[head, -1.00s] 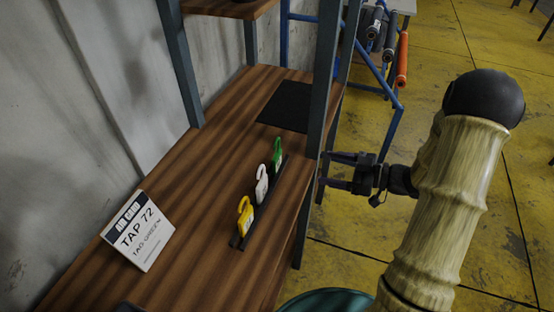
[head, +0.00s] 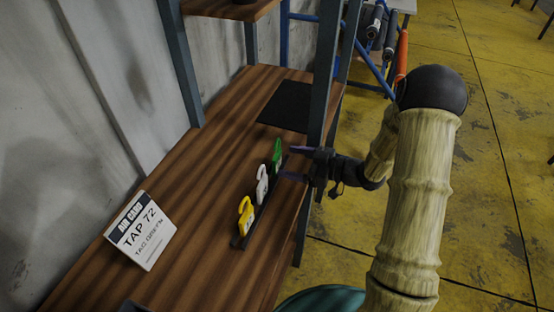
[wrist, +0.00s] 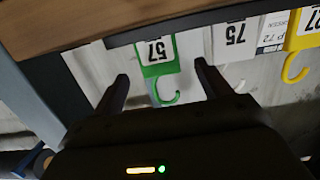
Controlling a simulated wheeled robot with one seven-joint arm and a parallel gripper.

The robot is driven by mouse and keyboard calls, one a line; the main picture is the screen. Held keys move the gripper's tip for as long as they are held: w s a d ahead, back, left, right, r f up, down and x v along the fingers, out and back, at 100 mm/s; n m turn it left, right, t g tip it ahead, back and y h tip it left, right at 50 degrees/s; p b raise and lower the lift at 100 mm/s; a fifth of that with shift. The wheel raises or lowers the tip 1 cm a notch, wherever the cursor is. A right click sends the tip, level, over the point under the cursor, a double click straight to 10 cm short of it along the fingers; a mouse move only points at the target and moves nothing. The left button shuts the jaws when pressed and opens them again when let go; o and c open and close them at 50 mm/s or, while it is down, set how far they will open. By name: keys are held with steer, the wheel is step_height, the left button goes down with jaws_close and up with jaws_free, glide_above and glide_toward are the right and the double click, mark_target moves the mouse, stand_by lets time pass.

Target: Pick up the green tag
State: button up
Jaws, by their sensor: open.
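The green tag (head: 277,154) stands at the far end of a row in a dark rail (head: 262,212) on the wooden shelf. It has a hooked top and a white number label. My gripper (head: 287,163) is open, at the shelf's right edge beside the green tag, its fingers pointing left. In the wrist view the green tag (wrist: 158,68) appears between the two spread fingers (wrist: 162,74), its hook towards my gripper. I see no clear contact between fingers and tag.
A white tag (head: 262,184) and a yellow tag (head: 245,215) stand nearer in the same rail. A card (head: 140,232) reads "TAP 72" and seems to read "TAG GREEN". A grey shelf post (head: 322,80) rises close to my gripper. A black mat (head: 287,105) lies behind.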

mark_target(279, 159)
steer(key=p+x, duration=0.1)
steer(key=x, duration=0.4)
steer(key=shift+w+a, duration=0.1)
steer(key=shift+c, duration=0.5)
steer(key=c, duration=1)
